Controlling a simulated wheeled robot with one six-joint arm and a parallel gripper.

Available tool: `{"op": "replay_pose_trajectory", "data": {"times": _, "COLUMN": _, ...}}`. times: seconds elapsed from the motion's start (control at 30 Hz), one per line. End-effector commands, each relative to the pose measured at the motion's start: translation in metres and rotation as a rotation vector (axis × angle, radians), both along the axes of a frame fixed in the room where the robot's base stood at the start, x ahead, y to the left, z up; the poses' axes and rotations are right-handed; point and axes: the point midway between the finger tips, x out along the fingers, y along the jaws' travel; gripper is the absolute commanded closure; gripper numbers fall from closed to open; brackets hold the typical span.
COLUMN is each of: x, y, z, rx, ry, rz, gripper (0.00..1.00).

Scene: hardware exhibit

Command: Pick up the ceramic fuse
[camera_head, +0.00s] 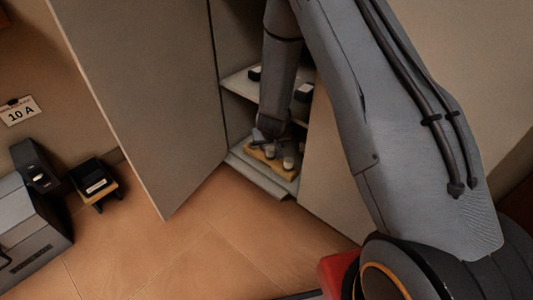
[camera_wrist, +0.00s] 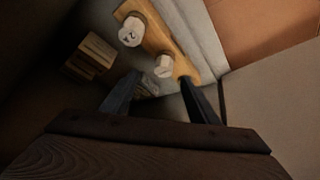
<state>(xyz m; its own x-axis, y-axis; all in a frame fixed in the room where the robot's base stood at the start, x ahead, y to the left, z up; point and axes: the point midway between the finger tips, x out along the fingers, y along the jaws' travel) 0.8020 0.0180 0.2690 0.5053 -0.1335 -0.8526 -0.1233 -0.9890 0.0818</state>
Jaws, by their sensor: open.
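Two white ceramic fuses stand on a narrow wooden board (camera_wrist: 156,38) in the wrist view. One fuse (camera_wrist: 131,30) has a dark mark on its top and is farther from my gripper. The other fuse (camera_wrist: 163,66) is just beyond the fingertips. My gripper (camera_wrist: 159,80) is open, and a pale, unclear shape shows in shadow between its fingers. In the head view, my gripper (camera_head: 266,134) is low inside a cabinet, over the board (camera_head: 274,163) on the bottom shelf. A whitish fuse (camera_head: 288,163) shows there beside the gripper; my arm hides part of the board.
The cabinet door (camera_head: 150,90) stands open to the left. A middle shelf (camera_head: 243,83) with dark items is close around my arm. A wooden block (camera_wrist: 92,55) lies left in the wrist view. A black device on a small stand (camera_head: 94,182) and a grey machine (camera_head: 30,230) are at left.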

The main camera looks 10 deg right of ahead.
Motion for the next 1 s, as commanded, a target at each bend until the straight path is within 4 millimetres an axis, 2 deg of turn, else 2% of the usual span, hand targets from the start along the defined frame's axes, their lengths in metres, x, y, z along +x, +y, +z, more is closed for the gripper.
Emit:
{"op": "replay_pose_trajectory", "data": {"times": 0.2, "x": 0.008, "y": -0.012, "z": -0.004, "rx": -0.048, "ry": 0.001, "rz": 0.074, "gripper": 0.45}}
{"op": "replay_pose_trajectory", "data": {"times": 0.67, "x": 0.027, "y": -0.017, "z": -0.032, "rx": -0.059, "ry": 0.001, "rz": 0.093, "gripper": 0.45}}
{"op": "replay_pose_trajectory", "data": {"times": 1.0, "x": 0.049, "y": -0.017, "z": -0.065, "rx": -0.059, "ry": 0.001, "rz": 0.092, "gripper": 0.45}}
